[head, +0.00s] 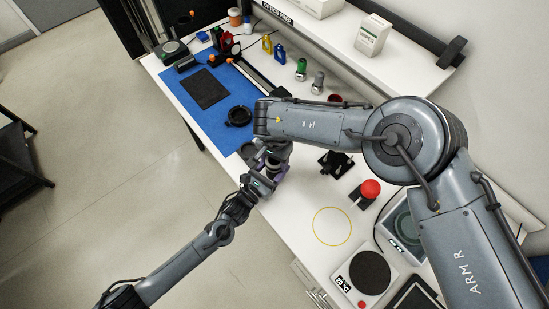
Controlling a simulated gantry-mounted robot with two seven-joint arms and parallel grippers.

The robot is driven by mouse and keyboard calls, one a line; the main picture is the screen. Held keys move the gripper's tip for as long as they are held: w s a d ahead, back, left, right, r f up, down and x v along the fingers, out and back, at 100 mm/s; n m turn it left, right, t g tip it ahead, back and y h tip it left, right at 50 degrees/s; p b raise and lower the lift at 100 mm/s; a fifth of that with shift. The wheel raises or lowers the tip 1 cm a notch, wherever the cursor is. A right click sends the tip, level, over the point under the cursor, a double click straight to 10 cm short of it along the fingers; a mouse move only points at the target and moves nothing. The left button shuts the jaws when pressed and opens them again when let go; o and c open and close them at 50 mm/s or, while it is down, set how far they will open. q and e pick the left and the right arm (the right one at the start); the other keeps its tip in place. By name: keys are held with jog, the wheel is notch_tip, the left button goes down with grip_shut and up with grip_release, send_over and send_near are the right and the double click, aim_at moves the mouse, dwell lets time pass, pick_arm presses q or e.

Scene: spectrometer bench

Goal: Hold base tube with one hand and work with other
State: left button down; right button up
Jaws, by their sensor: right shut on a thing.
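My right arm reaches in from the right, and its gripper (268,162) points down near the front edge of the blue mat (185,82). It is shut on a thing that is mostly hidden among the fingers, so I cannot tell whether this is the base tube. My left arm comes up from the lower left. Its gripper (259,183) is right beside the right one, and the two overlap in the picture; its fingers are too small and covered to read. A black ring-shaped part (238,116) lies on the mat, apart from both grippers.
A dark square pad (208,88) lies on the mat. Green-topped (301,69) and grey-topped (318,82) bottles stand behind. A red button (370,188), a black fixture (335,162) and a hotplate (369,272) are to the right. The yellow circle (332,226) on the bench is empty.

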jog(key=m, duration=0.6)
jog(key=shift+d, duration=0.15)
dwell(0.8)
jog(key=o, duration=1.2)
jog(key=shift+c, duration=0.2)
jog(key=shift+r, duration=2.25)
jog(key=shift+c, duration=0.5)
